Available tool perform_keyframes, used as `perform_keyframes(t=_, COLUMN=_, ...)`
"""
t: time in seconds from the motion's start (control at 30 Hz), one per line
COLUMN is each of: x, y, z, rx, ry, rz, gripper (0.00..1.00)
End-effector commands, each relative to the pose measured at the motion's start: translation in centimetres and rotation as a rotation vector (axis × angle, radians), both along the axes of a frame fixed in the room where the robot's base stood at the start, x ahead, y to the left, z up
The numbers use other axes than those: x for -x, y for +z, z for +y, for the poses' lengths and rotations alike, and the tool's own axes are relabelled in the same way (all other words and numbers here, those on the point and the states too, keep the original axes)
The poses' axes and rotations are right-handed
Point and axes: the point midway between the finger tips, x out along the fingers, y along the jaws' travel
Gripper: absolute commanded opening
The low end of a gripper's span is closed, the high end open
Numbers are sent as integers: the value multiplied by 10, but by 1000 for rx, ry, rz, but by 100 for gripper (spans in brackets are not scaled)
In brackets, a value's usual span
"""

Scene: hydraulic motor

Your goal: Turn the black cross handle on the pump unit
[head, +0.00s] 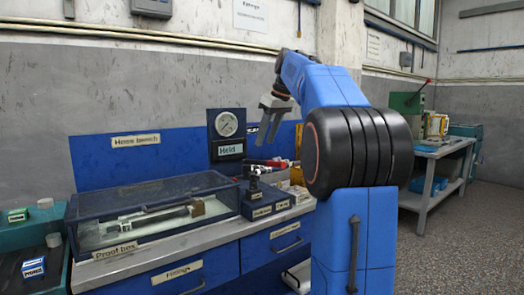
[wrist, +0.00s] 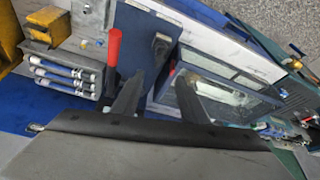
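The black cross handle (head: 254,172) stands on top of the small dark blue pump unit (head: 262,198) on the bench, right of the glass box. In the wrist view the handle (wrist: 160,44) shows from above on the blue top of the pump unit (wrist: 137,28). My gripper (head: 268,125) hangs above the pump unit in the head view, apart from the handle. In the wrist view its two fingers (wrist: 158,80) are spread with nothing between the tips, and the handle lies beyond them. A red-gripped lever (wrist: 114,48) stands beside the handle.
The proof box (head: 150,212) with a glass lid fills the left of the bench (head: 235,222). A pressure gauge (head: 227,124) stands behind it over a sign reading "Held". My arm hides the bench's right end.

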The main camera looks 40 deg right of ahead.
Motion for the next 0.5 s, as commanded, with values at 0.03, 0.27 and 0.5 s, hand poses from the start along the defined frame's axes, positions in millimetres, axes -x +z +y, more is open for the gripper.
perform_keyframes(t=0.03, x=2, y=7, z=-1, rx=0, ry=-1, rz=-1, gripper=40)
perform_keyframes(t=0.27, x=9, y=24, z=-3, rx=0, ry=0, rz=-1, gripper=40)
perform_keyframes(t=0.5, x=10, y=26, z=-3, rx=-1, ry=0, rz=0, gripper=40)
